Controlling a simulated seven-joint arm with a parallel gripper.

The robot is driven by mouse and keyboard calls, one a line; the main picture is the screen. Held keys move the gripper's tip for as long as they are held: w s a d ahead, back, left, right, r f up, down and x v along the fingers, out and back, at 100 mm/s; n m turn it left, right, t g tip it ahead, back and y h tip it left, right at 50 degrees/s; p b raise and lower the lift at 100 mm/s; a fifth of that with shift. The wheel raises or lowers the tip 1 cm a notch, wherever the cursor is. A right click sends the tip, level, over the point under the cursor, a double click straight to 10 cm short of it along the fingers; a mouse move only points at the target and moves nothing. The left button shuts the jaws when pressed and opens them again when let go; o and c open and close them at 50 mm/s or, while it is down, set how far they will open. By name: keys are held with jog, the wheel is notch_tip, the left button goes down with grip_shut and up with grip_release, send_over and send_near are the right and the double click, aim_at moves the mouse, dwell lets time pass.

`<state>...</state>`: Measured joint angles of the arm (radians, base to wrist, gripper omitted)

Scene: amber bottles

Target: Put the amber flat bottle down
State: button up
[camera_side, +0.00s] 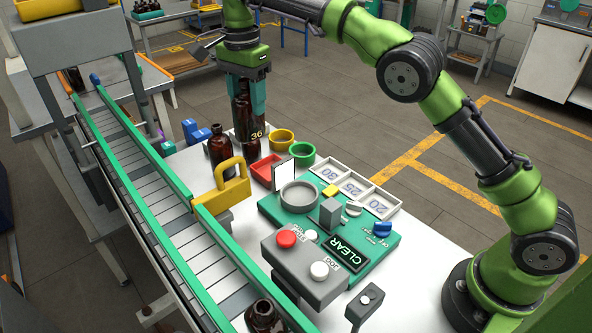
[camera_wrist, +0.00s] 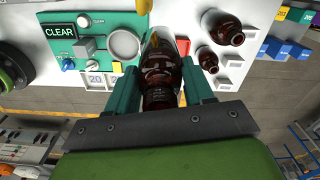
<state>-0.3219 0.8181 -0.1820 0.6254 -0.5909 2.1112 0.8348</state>
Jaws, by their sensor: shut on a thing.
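My gripper (camera_side: 243,98) points down over the far part of the white table. Its teal fingers are shut on an amber bottle (camera_side: 242,118). In the wrist view the held bottle (camera_wrist: 160,78) sits between the two fingers (camera_wrist: 160,92). Its upper part is partly hidden by the fingers in the side view. I cannot tell whether its base touches the table. A larger amber bottle (camera_side: 220,150) stands just left of it, and a small one (camera_side: 253,155) stands close by its base. In the wrist view these two are the large bottle (camera_wrist: 220,28) and the small bottle (camera_wrist: 208,60).
Red (camera_side: 264,170), yellow (camera_side: 281,139) and green (camera_side: 302,152) bins stand right of the held bottle. A green board (camera_side: 270,207) with a round pan and numbered tray (camera_side: 335,172) lies nearer. A conveyor (camera_side: 165,205) runs along the left, with a yellow padlock-shaped block (camera_side: 226,195) beside it.

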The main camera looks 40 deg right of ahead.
notch_tip(320, 180, down, 18)
jog(key=shift+a+r, duration=0.1)
dwell(0.4)
jog(key=shift+f, duration=0.25)
jog(key=o, duration=0.8)
jog(key=shift+o, duration=0.2)
